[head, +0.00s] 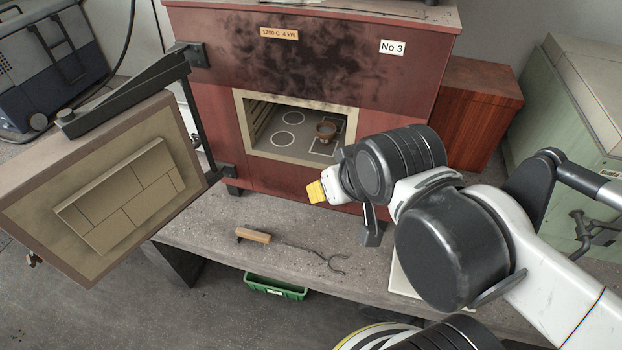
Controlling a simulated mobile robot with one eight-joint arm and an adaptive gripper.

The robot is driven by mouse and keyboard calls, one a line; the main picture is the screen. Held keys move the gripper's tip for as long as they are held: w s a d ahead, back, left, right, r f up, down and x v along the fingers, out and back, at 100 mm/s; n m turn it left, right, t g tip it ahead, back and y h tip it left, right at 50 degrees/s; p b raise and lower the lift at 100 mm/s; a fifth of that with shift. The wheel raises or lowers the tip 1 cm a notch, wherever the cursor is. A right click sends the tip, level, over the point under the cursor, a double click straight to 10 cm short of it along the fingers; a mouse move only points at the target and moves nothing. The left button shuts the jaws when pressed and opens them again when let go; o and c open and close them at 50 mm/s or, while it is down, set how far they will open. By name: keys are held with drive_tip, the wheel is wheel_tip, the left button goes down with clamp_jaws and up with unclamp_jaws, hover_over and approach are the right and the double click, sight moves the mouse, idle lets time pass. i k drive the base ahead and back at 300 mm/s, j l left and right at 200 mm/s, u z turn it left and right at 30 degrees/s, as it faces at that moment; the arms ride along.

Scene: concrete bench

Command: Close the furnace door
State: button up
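The red furnace (350,75) stands on the concrete bench, with soot marks above its opening. Its door (95,200) hangs wide open to the left on black hinge arms, its pale brick-lined inner face turned towards me. The furnace chamber (265,125) is open, and a small brown crucible (326,130) stands inside on a floor marked with white circles. My gripper (350,212) is in front of the furnace, right of the opening and well apart from the door. My wrist hides much of it, and whether its fingers are open cannot be made out.
Wooden-handled tongs or a fork (290,246) lie on the bench (215,225) below the opening. A green bin (275,286) sits under the bench's front edge. A reddish wooden box (482,108) stands right of the furnace, with a green cabinet (570,100) beyond.

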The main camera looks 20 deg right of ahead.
sight(119, 166)
drive_tip(key=j, duration=3.35)
drive_tip(key=i+l, duration=0.4)
drive_tip(key=i+z, duration=0.05)
